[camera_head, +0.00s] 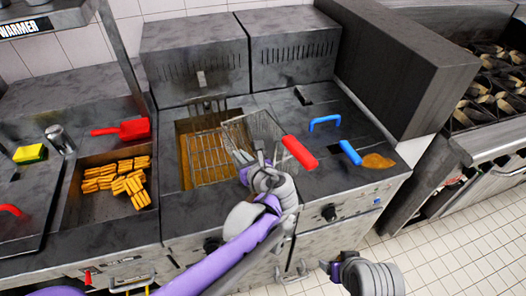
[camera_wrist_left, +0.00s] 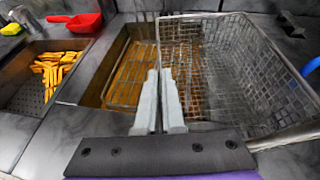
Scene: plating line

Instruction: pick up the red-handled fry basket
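The wire fry basket (camera_head: 255,128) with the red handle (camera_head: 299,152) sits at the fryer, its handle pointing toward the front right. In the left wrist view the basket (camera_wrist_left: 235,65) fills the right half, and its metal handle stem runs off at lower right. My left gripper (camera_head: 240,156) is at the basket's near left side, away from the red grip. In the left wrist view its fingers (camera_wrist_left: 160,75) are close together over the basket's left edge; whether a wire is between them cannot be told. My right gripper (camera_head: 328,266) is low in front of the fryer, apart from the basket.
An oil vat (camera_head: 180,150) with a wire frame in it lies left of the basket. Blue handles (camera_head: 326,121) are at right. A fries tray (camera_head: 75,205), red scoop (camera_head: 134,128) and sponge (camera_head: 31,153) are left. Tiled floor (camera_head: 440,245) is clear at right.

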